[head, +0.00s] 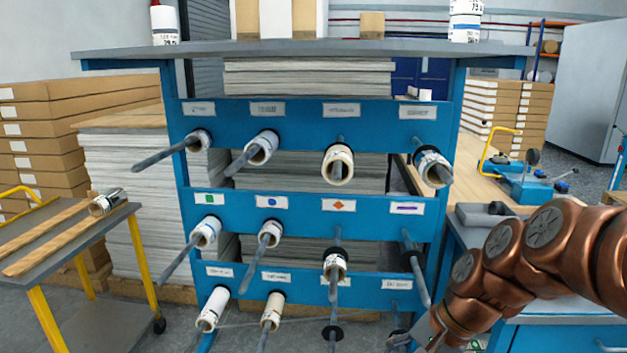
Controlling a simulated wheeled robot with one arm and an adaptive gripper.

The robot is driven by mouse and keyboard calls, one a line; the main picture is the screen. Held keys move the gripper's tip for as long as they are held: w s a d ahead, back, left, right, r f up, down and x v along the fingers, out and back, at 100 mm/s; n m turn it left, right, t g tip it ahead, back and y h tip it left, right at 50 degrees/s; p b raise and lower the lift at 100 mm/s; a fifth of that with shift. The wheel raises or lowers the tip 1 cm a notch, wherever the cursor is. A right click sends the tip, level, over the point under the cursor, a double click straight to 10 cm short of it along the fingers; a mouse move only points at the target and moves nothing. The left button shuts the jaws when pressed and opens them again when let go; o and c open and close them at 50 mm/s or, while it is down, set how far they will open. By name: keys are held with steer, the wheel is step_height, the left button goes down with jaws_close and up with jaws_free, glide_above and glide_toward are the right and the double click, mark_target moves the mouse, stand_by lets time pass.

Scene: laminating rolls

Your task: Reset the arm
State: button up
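My copper-coloured arm enters from the right edge and reaches down to the bottom, right of the blue rack (290,119). The end of my arm is cut off at the bottom edge, so the gripper's fingers do not show clearly. The rack holds laminating rolls on grey pegs in several rows. In the top row, a cream roll (338,163) and a white roll (263,147) sit on their pegs. White roll (213,306) and cream roll (272,309) sit in the bottom row.
A cart (70,249) with yellow legs stands at the left, with a silver roll (103,203) on its wooden rails. A wooden-topped bench (470,188) with a blue tool (530,186) is at the right. Stacked cardboard (40,140) stands behind the cart.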

steer(key=s+d+f+n+g+h+b, duration=0.15)
steer(key=s+f+n, duration=0.25)
steer(key=s, duration=0.6)
steer(key=s+d+f+n+g+h+b, duration=0.1)
steer(key=s+d+f+n+g+h, duration=0.2)
steer(key=s, duration=0.7)
step_height(320, 180, up, 16)
steer(key=a+n+t+p, duration=0.1)
steer(key=p, duration=1.4)
steer(key=shift+w+a+t+p, duration=0.15)
steer(key=shift+w+t+p, duration=0.2)
steer(key=shift+w, duration=0.1)
steer(key=shift+f+h, duration=0.1)
steer(key=shift+h, duration=0.15)
steer(key=shift+c, duration=0.2)
